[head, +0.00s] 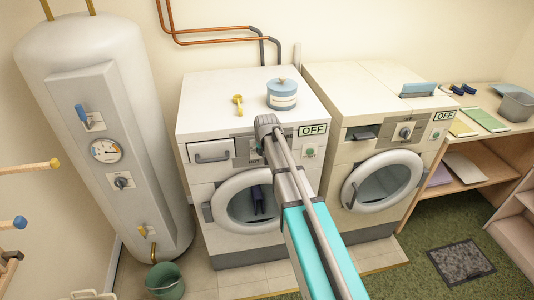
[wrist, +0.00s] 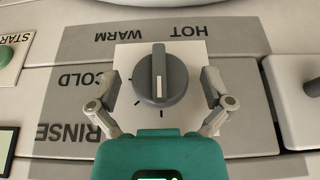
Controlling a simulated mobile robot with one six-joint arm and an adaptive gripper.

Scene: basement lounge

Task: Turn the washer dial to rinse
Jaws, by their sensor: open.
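The washer (head: 195,120) is the left white machine in the head view, and my arm reaches to its front panel. Its grey round dial (wrist: 160,75) sits on a pale square plate in the wrist view. The dial's raised grip stands upright in the picture, its white mark towards the lower end. The labels appear upside down: HOT, WARM, COLD and RINSE (wrist: 67,131), at lower left. My gripper (wrist: 160,83) is open, one finger on each side of the dial; contact cannot be told. In the head view, my arm hides the dial.
A green start button (head: 310,153) and an OFF display (head: 313,130) are right of my arm. A detergent drawer (head: 211,152) is left. A second machine (head: 383,178) stands at right.

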